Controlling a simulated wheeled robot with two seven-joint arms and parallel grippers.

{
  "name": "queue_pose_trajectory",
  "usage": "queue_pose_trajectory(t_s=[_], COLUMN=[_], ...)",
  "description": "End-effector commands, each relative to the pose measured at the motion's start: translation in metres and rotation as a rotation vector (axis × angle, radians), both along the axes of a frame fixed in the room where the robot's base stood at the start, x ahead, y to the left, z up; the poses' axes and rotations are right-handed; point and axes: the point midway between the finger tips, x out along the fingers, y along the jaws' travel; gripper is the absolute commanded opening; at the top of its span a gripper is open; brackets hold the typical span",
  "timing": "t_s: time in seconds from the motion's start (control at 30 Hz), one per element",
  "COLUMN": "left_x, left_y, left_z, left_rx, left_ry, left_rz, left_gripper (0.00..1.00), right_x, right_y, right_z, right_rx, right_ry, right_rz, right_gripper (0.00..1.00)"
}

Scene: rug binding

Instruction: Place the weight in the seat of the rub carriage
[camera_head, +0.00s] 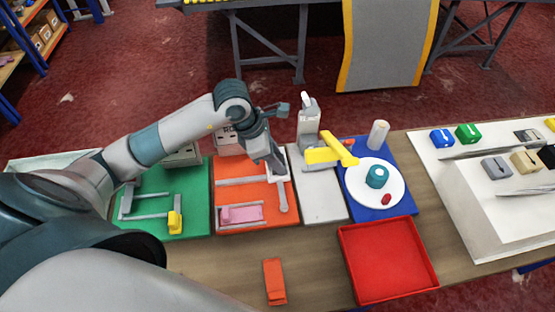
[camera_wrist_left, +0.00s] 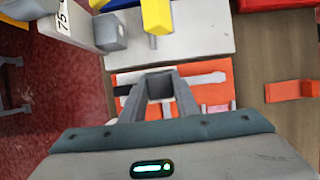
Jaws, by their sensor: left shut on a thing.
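My left gripper (camera_head: 277,166) is low over the orange board (camera_head: 251,169) and shut on a small grey part. In the left wrist view, the fingers (camera_wrist_left: 160,85) close around this part and hide most of it, so I cannot tell whether it is the weight. A long pale grey bar with a rounded end (camera_head: 283,200) lies beside and below the fingertips; it also shows in the left wrist view (camera_wrist_left: 208,79). A pink block (camera_head: 241,214) sits in a grey frame on the same board. I cannot tell which part is the carriage's seat. My right gripper is not in view.
A grey station with a yellow arm (camera_head: 322,155) stands close right of my gripper. Beyond it, a blue board (camera_head: 384,211) carries a white disc (camera_head: 360,193) with a teal cylinder (camera_head: 377,177). A red tray (camera_head: 388,260) and green board (camera_head: 190,184) are nearby.

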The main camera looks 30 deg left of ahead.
Motion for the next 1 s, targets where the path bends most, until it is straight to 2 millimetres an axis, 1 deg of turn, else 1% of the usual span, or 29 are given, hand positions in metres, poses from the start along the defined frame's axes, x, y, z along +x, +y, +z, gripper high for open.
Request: queue_pose_trajectory(t_s=[0.1,0.13,0.17,0.47,0.67,0.7,0.87,1.0], left_x=[0.0,-0.001,-0.001,-0.003,-0.004,-0.004,-0.009,-0.014], left_y=[0.0,0.0,0.0,-0.001,-0.001,0.002,0.011,0.019], left_z=[-0.005,-0.005,-0.005,-0.006,0.002,0.005,0.029,0.055], left_rx=[0.002,0.003,0.002,0.002,0.002,0.002,0.004,0.004], left_ry=[0.003,0.005,0.006,0.013,0.014,0.009,0.002,0.001], left_rz=[0.0,0.0,0.0,-0.002,-0.002,-0.002,-0.002,-0.001], left_gripper=[0.0,0.33,0.36,0.36,0.36,0.36,0.36,0.36], right_x=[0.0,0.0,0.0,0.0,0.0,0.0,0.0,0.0], right_y=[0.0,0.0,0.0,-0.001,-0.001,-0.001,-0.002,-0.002], right_z=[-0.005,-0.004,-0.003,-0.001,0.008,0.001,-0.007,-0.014], right_rx=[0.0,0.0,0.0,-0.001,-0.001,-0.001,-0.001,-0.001], right_ry=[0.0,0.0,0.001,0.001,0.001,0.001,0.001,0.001], right_rz=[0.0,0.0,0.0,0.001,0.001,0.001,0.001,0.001], right_gripper=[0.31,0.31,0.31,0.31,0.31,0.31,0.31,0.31])
